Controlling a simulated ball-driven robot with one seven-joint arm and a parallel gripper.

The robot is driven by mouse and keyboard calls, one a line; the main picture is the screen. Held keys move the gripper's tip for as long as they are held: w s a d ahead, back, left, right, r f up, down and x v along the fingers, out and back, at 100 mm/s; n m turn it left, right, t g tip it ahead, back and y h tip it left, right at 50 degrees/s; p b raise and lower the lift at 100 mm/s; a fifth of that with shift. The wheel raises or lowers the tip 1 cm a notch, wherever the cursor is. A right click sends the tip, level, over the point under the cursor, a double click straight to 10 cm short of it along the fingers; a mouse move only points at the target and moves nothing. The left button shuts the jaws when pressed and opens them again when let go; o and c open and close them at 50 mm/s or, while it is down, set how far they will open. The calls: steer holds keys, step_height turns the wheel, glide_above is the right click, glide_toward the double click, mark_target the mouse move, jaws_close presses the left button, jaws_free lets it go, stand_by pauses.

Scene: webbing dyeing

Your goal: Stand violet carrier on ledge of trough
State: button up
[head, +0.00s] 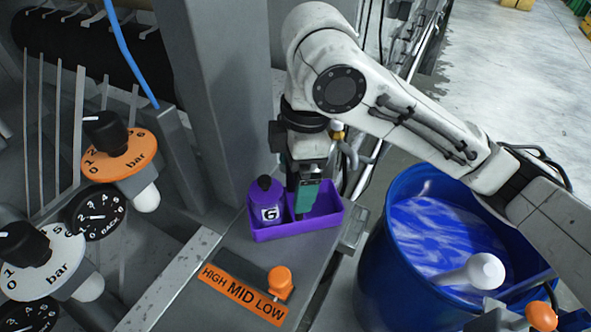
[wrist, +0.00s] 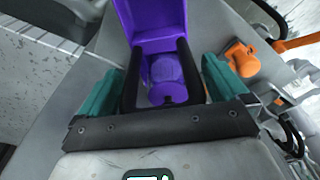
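The violet carrier (head: 292,229) is an open purple tray standing upright on the grey ledge (head: 232,251) in the head view. A purple bottle (head: 264,205) with a black cap and a "G" label stands in its left compartment. My gripper (head: 301,212) points down at the right part of the carrier, its teal finger low over the compartment. In the wrist view, the fingers (wrist: 168,42) stand apart, with the bottle (wrist: 164,75) and part of the carrier (wrist: 150,18) showing between them. The fingers hide the carrier's sides, and whether they touch it is unclear.
An orange "HIGH MID LOW" plate (head: 241,293) and orange knob (head: 280,279) lie in front of the carrier. A blue drum (head: 385,283) of blue liquid stands right. A grey post (head: 217,100) rises behind. Valves and gauges (head: 98,211) crowd the left.

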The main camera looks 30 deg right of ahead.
step_height(320, 180, up, 12)
steer(key=d, duration=0.1)
steer(key=shift+s+d, duration=0.15)
steer(key=shift+d, duration=0.05)
stand_by(0.3)
stand_by(0.5)
